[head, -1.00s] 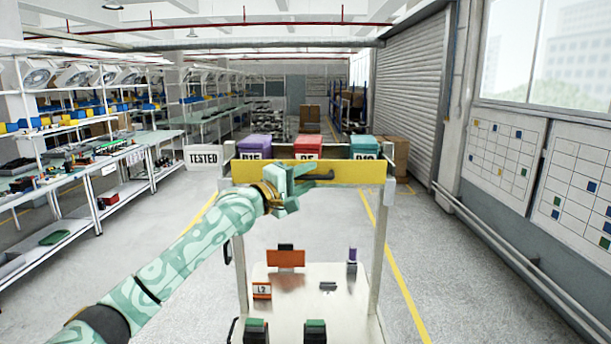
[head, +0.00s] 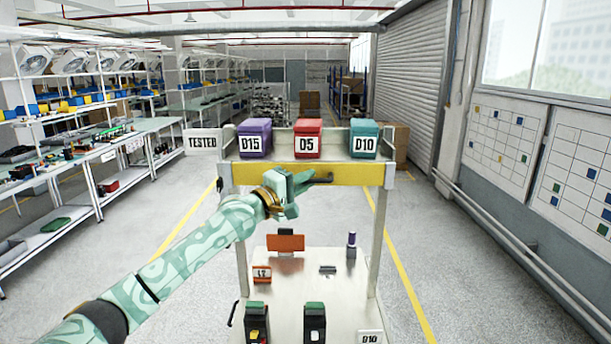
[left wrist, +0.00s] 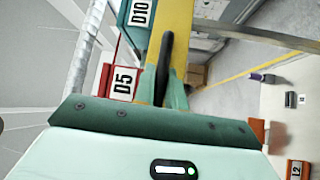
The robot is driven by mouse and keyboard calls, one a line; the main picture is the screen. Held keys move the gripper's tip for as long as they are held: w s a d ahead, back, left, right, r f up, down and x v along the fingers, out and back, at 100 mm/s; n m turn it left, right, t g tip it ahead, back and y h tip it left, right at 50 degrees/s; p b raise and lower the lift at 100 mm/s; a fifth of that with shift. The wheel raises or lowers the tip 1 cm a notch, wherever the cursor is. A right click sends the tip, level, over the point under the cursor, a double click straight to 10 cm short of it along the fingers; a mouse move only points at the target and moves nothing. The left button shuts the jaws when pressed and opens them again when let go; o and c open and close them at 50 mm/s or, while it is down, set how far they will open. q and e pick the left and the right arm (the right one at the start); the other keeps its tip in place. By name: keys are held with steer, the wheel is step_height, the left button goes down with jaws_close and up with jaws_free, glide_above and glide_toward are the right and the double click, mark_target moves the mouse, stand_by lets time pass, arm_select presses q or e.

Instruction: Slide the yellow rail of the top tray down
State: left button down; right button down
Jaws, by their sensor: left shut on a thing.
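The yellow rail (head: 350,174) runs level across the front of the top tray (head: 228,158), just below the faces of the bins standing there. It also shows in the left wrist view (left wrist: 183,25). A black handle (head: 322,180) sticks out from the rail's front. My left gripper (head: 299,184) is shut on this handle. In the left wrist view, its fingers (left wrist: 164,97) lie on either side of the black handle (left wrist: 164,58). My right gripper is not in view.
Purple D15 (head: 254,138), red D5 (head: 308,138) and teal D10 (head: 364,138) bins stand on the top tray. A TESTED sign (head: 202,142) is at its left. The lower shelf (head: 300,290) holds several small devices. Open floor lies on both sides.

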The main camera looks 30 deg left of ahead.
arm_select(q)
steer(key=shift+d+f, duration=0.1)
steer(key=shift+f, duration=0.3)
steer(key=c, duration=1.5)
jaws_free()
steer(key=shift+o, duration=0.2)
steer(key=b+v, duration=0.3)
steer(key=v, duration=1.3)
steer(key=shift+s, duration=0.15)
steer(key=shift+r, duration=0.1)
